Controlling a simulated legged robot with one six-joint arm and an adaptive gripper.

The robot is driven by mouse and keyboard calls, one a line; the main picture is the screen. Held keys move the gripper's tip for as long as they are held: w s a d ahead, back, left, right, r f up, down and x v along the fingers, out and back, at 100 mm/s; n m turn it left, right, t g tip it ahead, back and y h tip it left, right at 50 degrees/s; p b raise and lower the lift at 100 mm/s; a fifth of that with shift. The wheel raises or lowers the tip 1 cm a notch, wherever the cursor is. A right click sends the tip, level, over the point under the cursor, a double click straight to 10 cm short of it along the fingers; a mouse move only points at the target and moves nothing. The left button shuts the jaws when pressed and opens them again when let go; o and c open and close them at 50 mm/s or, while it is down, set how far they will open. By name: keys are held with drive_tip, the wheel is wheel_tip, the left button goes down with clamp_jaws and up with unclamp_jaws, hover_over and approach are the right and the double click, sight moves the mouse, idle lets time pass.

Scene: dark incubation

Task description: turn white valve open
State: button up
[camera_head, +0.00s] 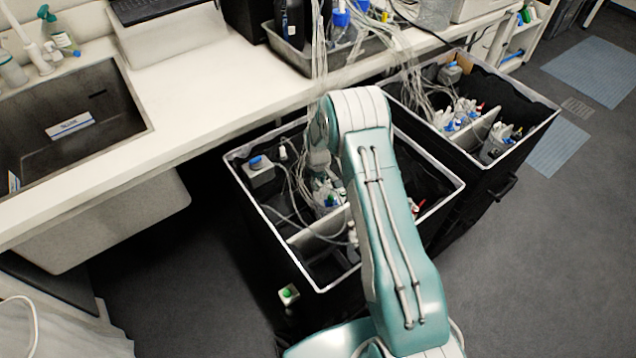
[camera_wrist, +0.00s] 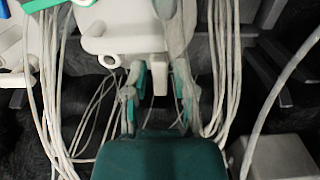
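In the wrist view, a pale white fitting (camera_wrist: 118,28) fills the top middle, with a short white tab (camera_wrist: 157,62) hanging from its lower edge. It looks like the white valve, but I cannot be sure. My gripper (camera_wrist: 159,90) points at it, with its fingers apart on either side below the tab. Contact with the tab cannot be made out. Translucent tubing partly covers the right finger. In the head view, my arm reaches over the front black bin (camera_head: 250,196) and hides the fingers and the valve.
Bundles of thin white tubes (camera_wrist: 48,100) hang on both sides of my gripper. A grey block (camera_wrist: 285,155) is at lower right. A second black bin (camera_head: 545,105) stands right, with bottles inside. The white counter (camera_head: 215,100) with a sink (camera_head: 75,125) borders the bins.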

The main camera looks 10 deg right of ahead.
sight(318, 182)
wheel_tip(318, 182, up, 11)
drive_tip(key=shift+r, duration=0.2)
idle(0.5)
